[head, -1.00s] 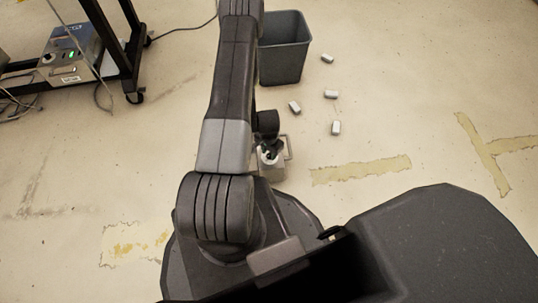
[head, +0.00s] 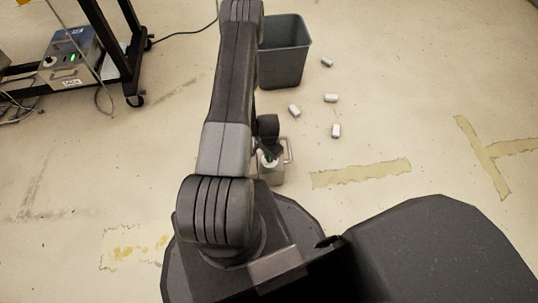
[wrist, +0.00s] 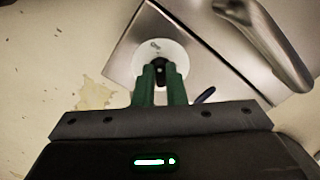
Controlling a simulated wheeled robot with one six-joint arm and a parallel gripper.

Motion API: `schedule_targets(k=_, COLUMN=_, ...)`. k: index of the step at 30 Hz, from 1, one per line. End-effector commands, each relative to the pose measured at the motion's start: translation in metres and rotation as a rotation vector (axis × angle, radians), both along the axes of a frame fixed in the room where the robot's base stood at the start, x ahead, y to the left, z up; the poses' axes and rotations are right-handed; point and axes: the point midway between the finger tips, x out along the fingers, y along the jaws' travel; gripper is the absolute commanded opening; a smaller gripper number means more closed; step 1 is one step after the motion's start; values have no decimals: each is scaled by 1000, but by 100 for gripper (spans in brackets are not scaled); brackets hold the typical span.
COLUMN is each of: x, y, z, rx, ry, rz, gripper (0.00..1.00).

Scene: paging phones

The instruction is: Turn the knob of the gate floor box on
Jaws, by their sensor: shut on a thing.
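A small metal floor box (head: 276,174) with a bail handle stands on the floor just in front of my base, partly hidden by my arm. In the wrist view the box (wrist: 205,62) has a bare metal top, a white round dial (wrist: 177,50) and a thick metal handle (wrist: 265,40) at the right. A small dark knob (wrist: 158,67) sits at the dial. My gripper (wrist: 160,72) is shut on the knob with its two green fingers, which hide most of it. In the head view my gripper (head: 268,158) is over the box top. No readable name shows on this box.
Another metal box (head: 70,58) with a green light and a label sits at the left, by a black wheeled cart (head: 122,55). A grey bin (head: 284,55) stands beyond my arm. Several small pale blocks (head: 331,98) lie on the floor to its right.

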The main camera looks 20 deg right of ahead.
Motion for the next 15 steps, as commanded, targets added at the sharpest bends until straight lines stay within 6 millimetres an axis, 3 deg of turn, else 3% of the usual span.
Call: schedule_targets(k=15, x=2, y=1, z=-1, rx=1, ry=0, rz=-424, gripper=0)
